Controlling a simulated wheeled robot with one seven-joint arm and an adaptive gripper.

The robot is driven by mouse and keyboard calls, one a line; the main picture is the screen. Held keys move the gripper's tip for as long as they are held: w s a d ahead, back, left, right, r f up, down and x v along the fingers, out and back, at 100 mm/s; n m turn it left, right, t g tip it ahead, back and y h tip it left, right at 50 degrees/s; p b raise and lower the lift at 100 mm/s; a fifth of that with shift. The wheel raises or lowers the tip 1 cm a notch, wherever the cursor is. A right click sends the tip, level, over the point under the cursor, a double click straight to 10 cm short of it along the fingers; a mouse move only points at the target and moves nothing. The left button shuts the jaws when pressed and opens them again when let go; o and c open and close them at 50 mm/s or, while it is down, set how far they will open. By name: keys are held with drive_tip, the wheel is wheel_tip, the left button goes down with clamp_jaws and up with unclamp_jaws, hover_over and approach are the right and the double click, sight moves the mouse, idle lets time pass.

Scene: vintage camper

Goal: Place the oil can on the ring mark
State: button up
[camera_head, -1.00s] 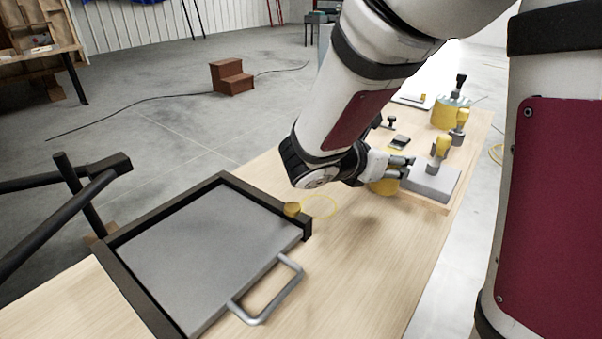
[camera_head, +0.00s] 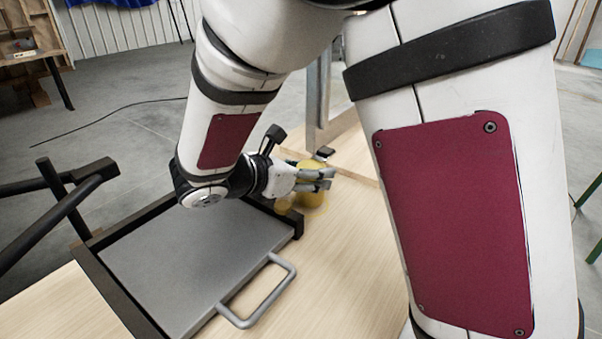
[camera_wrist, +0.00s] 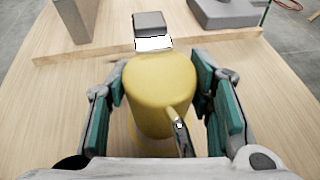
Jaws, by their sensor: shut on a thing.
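The oil can (camera_head: 312,197) is yellow with a dark top part and stands upright at my gripper (camera_head: 326,181), partly hidden by its fingers in the head view. In the wrist view the yellow can (camera_wrist: 155,88) sits between the teal finger pads of my gripper (camera_wrist: 163,82), which is shut on it. A thin spout points toward the wrist camera. The ring mark (camera_wrist: 138,142) shows as a faint yellow arc on the wood at the can's base. The can covers most of it. I cannot tell whether the can's base touches the table.
A grey plate in a black frame (camera_head: 292,226) with a grey handle (camera_head: 278,300) lies left of the can. A wooden strip (camera_wrist: 80,49) crosses the table beyond the can, with a grey upright (camera_wrist: 73,18) and a grey block (camera_wrist: 226,12). Bare wood lies right of the can.

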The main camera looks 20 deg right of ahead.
drive_tip(key=shift+f, duration=0.5)
drive_tip(key=shift+f, duration=0.1)
drive_tip(key=o, duration=1.4)
drive_tip(key=shift+c, duration=0.2)
